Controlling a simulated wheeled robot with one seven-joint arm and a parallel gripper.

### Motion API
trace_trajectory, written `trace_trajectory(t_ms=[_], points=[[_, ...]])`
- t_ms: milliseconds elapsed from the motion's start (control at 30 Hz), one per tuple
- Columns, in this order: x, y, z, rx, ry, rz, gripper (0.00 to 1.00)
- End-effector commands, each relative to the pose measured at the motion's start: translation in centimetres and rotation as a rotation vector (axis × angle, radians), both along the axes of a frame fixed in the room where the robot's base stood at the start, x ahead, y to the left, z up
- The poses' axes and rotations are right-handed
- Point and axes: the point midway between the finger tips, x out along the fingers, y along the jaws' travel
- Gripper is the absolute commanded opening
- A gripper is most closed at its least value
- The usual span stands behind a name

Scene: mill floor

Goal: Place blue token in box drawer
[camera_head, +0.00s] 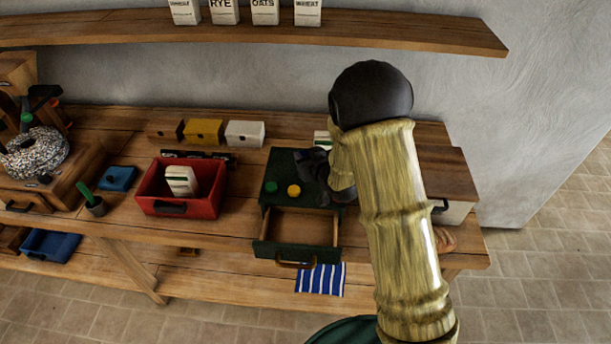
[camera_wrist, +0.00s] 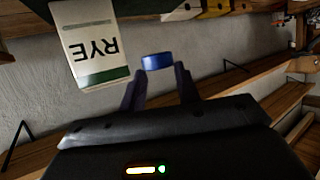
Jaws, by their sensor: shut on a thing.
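In the wrist view my gripper (camera_wrist: 157,75) is shut on the blue token (camera_wrist: 157,62), which sits at the fingertips. In the head view my dark gripper (camera_head: 318,172) is over the right part of the green box (camera_head: 282,157), and the token is hidden there. The box stands on the wooden bench. Its drawer (camera_head: 262,248) is pulled out at the front, with a brown handle, and its visible inside looks empty. A green token (camera_head: 271,187) and a yellow token (camera_head: 293,191) lie on the box top, left of my gripper.
A red bin (camera_head: 155,206) holding a white packet stands left of the box. Yellow (camera_head: 203,131) and white (camera_head: 245,134) small boxes stand behind. A wooden-topped box (camera_head: 447,172) is to the right. A rye packet (camera_wrist: 93,45) shows in the wrist view. A striped cloth (camera_head: 320,280) lies below.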

Motion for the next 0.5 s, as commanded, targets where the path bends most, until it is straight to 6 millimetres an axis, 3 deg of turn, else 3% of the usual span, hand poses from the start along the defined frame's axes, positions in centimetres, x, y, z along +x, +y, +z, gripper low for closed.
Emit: trace_trajectory(t_ms=[300,500], points=[[0.0,-0.2,-4.4,-0.002,0.004,-0.002,0.08],[-0.1,0.2,-5.1,0.000,0.000,0.003,0.08]])
